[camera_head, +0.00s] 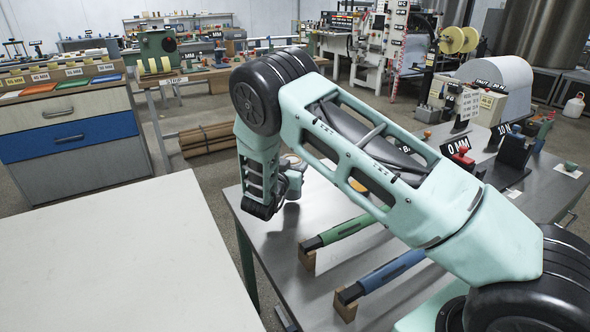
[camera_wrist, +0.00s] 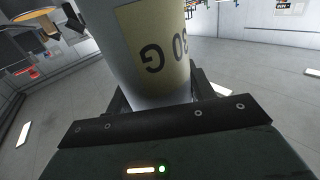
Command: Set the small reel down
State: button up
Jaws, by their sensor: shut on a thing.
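The small reel (camera_wrist: 150,52) fills the upper middle of the wrist view. It is a pale cylinder with a yellow label, upside down in this view; the lettering ends in "0 G" and the first digit is unclear. My gripper (camera_wrist: 160,97) is shut on it, with one dark finger on each side. The reel's far end is out of the frame. In the head view my gripper and the reel are largely hidden behind my arm, over the left part of the grey metal table (camera_head: 262,218). I cannot tell the reel's height above the table.
A green-handled bar (camera_head: 345,229) and a blue-handled bar (camera_head: 390,272) lie on wooden blocks on the metal table. A red-topped item (camera_head: 462,158) with a "0 MM" sign stands farther right. A bare white worktop (camera_head: 110,255) is at the left, beside a drawer cabinet (camera_head: 70,130).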

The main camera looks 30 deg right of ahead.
jog(key=shift+f, duration=1.1)
jog(key=shift+f, duration=0.15)
jog(key=o, duration=1.1)
jog(key=shift+c, duration=0.2)
jog(key=shift+r, duration=0.2)
jog(key=b+v, duration=0.1)
jog(key=v, duration=0.6)
jog(key=shift+s+a, duration=0.15)
jog(key=shift+s+f, duration=0.1)
